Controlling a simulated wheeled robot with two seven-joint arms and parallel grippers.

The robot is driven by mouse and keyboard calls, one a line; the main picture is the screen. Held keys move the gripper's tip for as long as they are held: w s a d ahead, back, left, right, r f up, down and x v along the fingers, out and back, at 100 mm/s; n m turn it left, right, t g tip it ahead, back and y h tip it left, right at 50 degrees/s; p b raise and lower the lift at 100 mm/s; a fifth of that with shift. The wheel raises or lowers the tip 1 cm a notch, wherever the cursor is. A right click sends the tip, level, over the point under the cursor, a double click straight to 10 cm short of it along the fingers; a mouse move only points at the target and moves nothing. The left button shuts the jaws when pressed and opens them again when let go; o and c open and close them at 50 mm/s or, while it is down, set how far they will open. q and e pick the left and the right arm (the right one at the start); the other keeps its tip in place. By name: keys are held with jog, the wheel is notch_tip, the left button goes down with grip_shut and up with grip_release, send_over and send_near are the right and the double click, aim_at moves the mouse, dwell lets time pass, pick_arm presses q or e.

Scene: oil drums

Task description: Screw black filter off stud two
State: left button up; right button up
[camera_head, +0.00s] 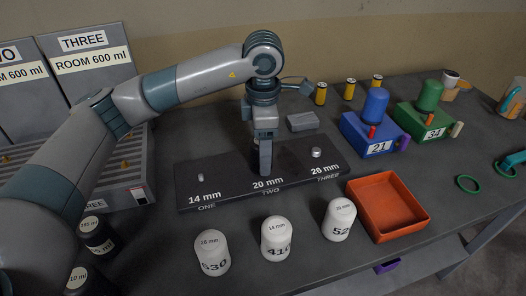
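My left arm reaches in from the left, and its gripper (264,160) points straight down at stud two on the dark stud block (225,187). A grey finger stands in front of stud two. A dark shape beside that finger seems to be the black filter (254,158), mostly hidden by the gripper. I cannot tell whether the fingers press on it. Stud one (200,178), marked 14 mm, and stud three (316,153), marked 26 mm, are bare.
White filters (276,240) stand in front of the block. An empty orange tray (388,206) lies to their right. A blue box (374,134) and green box (428,122) stand behind it. A grey block (302,121) lies behind the stud block. Dark canisters (98,236) stand at left.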

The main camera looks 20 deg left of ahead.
pick_arm(q)
jog(key=c, duration=1.2)
jog(key=n+b, duration=0.1)
jog(key=n, duration=0.3)
jog(key=shift+w+n, duration=0.1)
jog(key=shift+n, duration=0.2)
jog(key=shift+c, duration=0.2)
jog(key=shift+a+n, duration=0.1)
jog(key=shift+n, duration=0.8)
jog(key=n, duration=0.4)
jog(key=shift+a+n, duration=0.1)
jog(key=shift+n, duration=1)
